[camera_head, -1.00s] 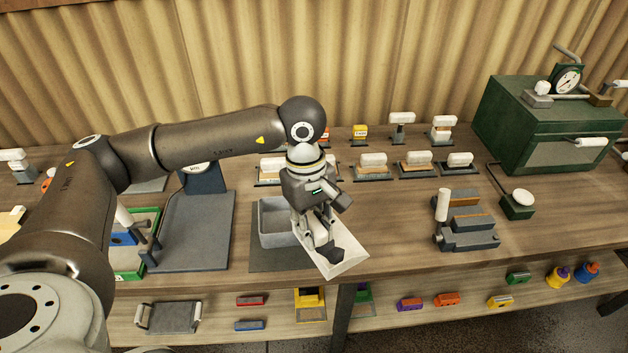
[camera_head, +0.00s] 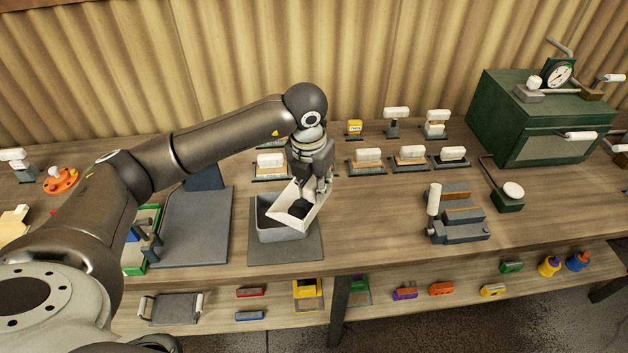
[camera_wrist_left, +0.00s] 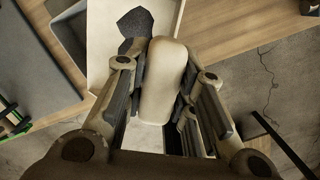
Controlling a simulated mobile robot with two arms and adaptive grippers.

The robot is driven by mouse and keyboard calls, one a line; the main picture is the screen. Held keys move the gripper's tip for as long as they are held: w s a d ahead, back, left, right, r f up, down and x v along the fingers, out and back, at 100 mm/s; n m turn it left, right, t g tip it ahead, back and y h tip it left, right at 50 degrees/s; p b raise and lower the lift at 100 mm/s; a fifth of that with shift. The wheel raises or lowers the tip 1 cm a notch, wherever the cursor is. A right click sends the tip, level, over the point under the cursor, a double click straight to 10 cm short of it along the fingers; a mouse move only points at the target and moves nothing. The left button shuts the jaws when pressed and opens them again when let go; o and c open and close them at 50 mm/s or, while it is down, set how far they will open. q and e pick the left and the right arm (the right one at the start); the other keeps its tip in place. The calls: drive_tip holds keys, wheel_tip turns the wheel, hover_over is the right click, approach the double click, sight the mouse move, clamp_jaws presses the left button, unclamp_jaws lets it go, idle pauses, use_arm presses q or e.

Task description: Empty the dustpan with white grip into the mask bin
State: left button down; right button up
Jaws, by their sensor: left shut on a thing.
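My left gripper (camera_head: 318,187) is shut on the white grip (camera_wrist_left: 164,82) of the dustpan. The white dustpan (camera_head: 313,217) is tilted over the grey bin (camera_head: 283,234), its open end pointing down and left. A dark lump (camera_head: 299,208) shows on the pan, and it also shows in the left wrist view (camera_wrist_left: 135,24). The bin stands on a dark mat and is partly hidden by the pan. I cannot tell whether the pan touches the rim. My right gripper is not in view.
A dark grey board (camera_head: 192,235) lies left of the bin. White-handled brushes or blocks (camera_head: 368,155) stand in rows behind. A stepped grey block with a white handle (camera_head: 458,220) and a green cabinet (camera_head: 540,125) stand to the right.

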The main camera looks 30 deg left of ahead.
use_arm(q)
drive_tip(key=shift+w+a+n, duration=0.15)
drive_tip(key=shift+n, duration=0.25)
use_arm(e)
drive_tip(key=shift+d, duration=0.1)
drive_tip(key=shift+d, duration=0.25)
use_arm(q)
drive_tip(key=shift+f+b, duration=0.1)
drive_tip(key=shift+b, duration=0.3)
drive_tip(key=shift+a+r, duration=0.2)
drive_tip(key=shift+a, duration=0.1)
drive_tip(key=a+r+h+b, duration=0.4)
drive_tip(key=a+h+b, duration=0.4)
drive_tip(key=a+h, duration=0.1)
drive_tip(key=shift+n+h, duration=0.3)
drive_tip(key=shift+n, duration=0.1)
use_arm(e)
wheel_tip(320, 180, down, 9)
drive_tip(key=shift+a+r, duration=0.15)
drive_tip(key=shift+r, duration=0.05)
use_arm(q)
drive_tip(key=shift+d, duration=0.1)
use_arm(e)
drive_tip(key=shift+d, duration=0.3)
